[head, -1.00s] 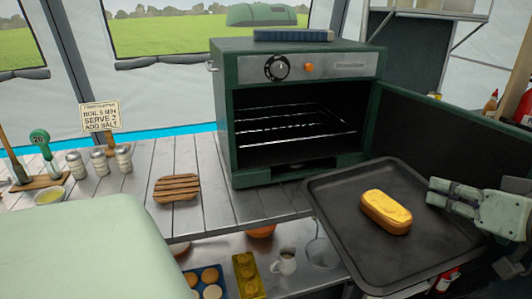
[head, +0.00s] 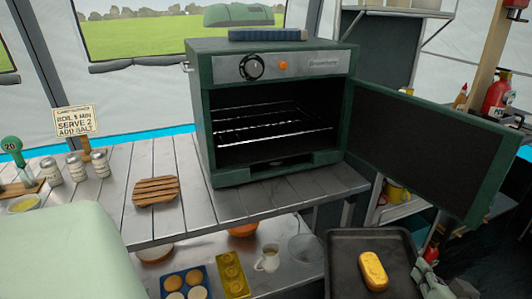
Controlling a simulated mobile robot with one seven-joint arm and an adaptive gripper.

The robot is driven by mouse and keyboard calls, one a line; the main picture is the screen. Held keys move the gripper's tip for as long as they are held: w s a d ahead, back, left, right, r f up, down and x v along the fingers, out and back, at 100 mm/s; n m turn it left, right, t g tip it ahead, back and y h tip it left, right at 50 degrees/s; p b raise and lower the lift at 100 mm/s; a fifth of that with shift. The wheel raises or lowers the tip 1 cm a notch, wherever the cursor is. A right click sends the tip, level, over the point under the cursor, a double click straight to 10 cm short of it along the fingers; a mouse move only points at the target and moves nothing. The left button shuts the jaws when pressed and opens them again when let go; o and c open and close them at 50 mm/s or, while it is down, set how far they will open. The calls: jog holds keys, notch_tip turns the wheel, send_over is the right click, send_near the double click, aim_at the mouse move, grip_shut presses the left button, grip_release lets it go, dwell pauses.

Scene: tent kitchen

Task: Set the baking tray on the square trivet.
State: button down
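The dark baking tray (head: 345,272) is at the lower right in the head view, off the counter and in front of its right end. A yellow loaf-shaped piece (head: 374,270) lies on it. My gripper (head: 428,277) is at the tray's right edge, partly cut off by the frame's bottom. Its fingers meet the tray rim there and seem to hold it, though the fingertips are hard to make out. The square trivet (head: 156,190), made of wooden slats, lies on the counter left of the oven, with nothing on it.
The green oven (head: 205,130) stands on the counter (head: 200,212), its door (head: 430,150) wide open to the right and its rack empty. Salt shakers (head: 75,167) and a sign (head: 75,121) stand left of the trivet.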

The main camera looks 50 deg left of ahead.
jog(key=w+d+f+m+t+h, duration=0.1)
jog(key=w+d+f+m+h, duration=0.1)
jog(key=f, duration=1)
jog(key=w+d+f+m+t+h, duration=0.1)
jog(key=d+f+m+h, duration=0.3)
jog(key=f, duration=0.8)
jog(key=w+d+f+m+t+h, duration=0.2)
jog(key=w+d+f+m+h, duration=0.1)
jog(key=f, duration=0.9)
jog(key=shift+w+d+f+h, duration=0.15)
jog(key=shift+w+d+h, duration=0.2)
jog(key=shift+d, duration=0.3)
jog(key=shift+w, duration=0.1)
